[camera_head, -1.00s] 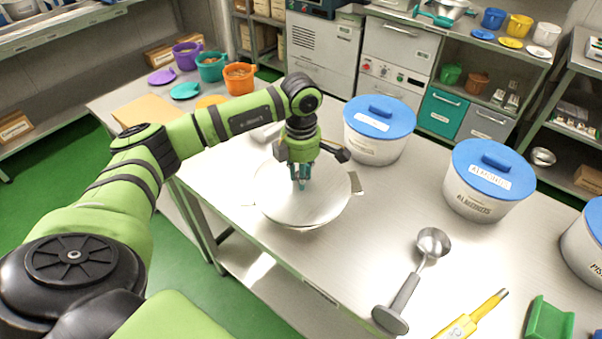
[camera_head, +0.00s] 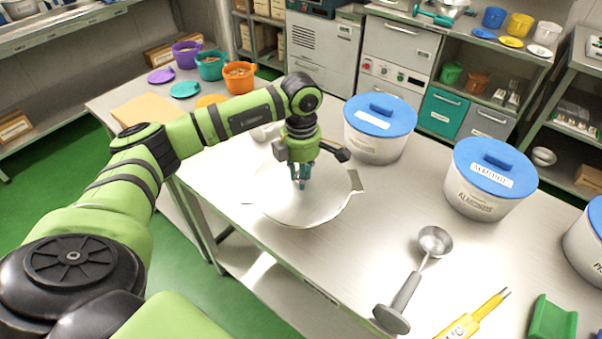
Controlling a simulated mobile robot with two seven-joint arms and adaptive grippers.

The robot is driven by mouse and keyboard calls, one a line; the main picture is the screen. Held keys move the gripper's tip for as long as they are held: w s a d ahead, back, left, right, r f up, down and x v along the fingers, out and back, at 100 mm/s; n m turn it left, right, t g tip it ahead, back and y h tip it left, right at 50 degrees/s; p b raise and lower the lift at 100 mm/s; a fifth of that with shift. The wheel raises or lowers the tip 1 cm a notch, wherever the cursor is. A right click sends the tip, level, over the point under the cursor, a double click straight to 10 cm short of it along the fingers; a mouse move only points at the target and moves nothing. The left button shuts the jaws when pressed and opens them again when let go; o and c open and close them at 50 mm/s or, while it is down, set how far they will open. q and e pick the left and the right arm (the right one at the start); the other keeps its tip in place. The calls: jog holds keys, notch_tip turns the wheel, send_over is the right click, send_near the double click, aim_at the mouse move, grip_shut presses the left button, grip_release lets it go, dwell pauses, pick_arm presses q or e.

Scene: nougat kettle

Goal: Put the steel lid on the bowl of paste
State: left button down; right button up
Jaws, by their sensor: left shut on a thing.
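The steel lid (camera_head: 325,207) is a wide, shiny round disc near the front edge of the steel table. My left gripper (camera_head: 301,184) points down over the middle of the lid and is shut on it, at a grip that its own fingers hide. The bowl of paste is largely hidden under the lid; a bowl handle (camera_head: 356,181) shows at the lid's right side. I cannot tell whether the lid rests on the rim or hangs just above it. The paste does not show. My right gripper is not in view.
Blue-lidded tubs (camera_head: 379,128) and (camera_head: 490,180) stand behind and to the right. A ladle (camera_head: 412,287) and a yellow thermometer (camera_head: 472,318) lie at the front right. Purple, teal and orange buckets (camera_head: 239,77) stand at the far left. The table between bowl and ladle is clear.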

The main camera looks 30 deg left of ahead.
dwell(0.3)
pick_arm(q)
jog(key=shift+c, duration=1.8)
grip_release()
jog(key=shift+r, duration=0.1)
jog(key=shift+r+p, duration=2.15)
jog(key=shift+r, duration=1.3)
jog(key=shift+f, duration=0.1)
